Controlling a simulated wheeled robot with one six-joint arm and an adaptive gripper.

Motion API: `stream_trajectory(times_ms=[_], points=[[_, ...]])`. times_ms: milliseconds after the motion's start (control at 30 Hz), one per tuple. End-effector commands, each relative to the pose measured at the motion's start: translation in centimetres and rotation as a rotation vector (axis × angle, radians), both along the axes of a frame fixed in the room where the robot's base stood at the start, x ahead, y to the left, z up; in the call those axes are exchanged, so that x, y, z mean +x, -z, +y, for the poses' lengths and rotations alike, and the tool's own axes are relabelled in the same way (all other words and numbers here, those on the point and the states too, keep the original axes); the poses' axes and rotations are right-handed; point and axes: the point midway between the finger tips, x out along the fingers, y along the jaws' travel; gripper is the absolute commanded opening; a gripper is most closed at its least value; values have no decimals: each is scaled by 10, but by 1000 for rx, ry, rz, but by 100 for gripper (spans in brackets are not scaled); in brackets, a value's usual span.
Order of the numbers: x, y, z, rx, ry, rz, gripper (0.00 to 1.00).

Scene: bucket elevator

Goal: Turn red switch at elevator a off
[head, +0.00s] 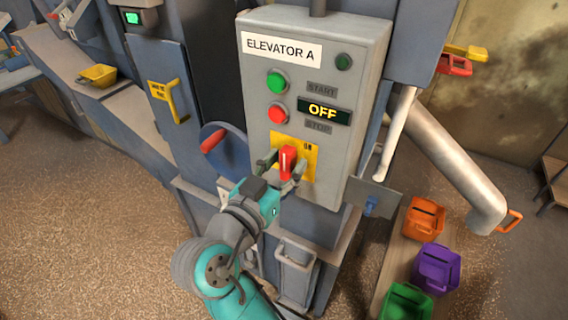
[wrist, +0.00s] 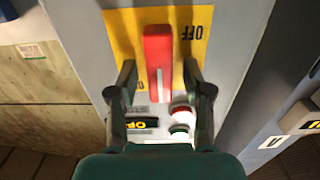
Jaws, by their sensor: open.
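The grey control box labelled "ELEVATOR A" (head: 257,60) fills the middle of the head view. Its red switch (head: 287,160) is a bar handle on a yellow plate (head: 309,165) low on the box. My gripper (head: 282,168) is open, with one finger on each side of the handle. In the wrist view the red switch (wrist: 157,58) stands upright in the picture between the fingers of my gripper (wrist: 159,75), with gaps beside it. An upside-down OFF mark shows right of it, and another mark is partly hidden at lower left. The display (head: 323,111) above the switch reads OFF.
A green START button (head: 276,82) and a red STOP button (head: 277,113) sit above the switch. A blue disc with a red handle (head: 213,140) is left of the box. A pipe (head: 448,160) and orange, purple and green bins (head: 436,269) are at the right.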

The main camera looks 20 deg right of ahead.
Motion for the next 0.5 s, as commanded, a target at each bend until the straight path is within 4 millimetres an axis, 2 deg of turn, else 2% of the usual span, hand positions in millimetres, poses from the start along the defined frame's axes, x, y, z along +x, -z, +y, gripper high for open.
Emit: stream_trajectory(times_ms=[233,433,500], points=[[0,0,0,0,0,0,50],[0,0,0,0,0,0,0],[0,0,0,0,0,0,0]])
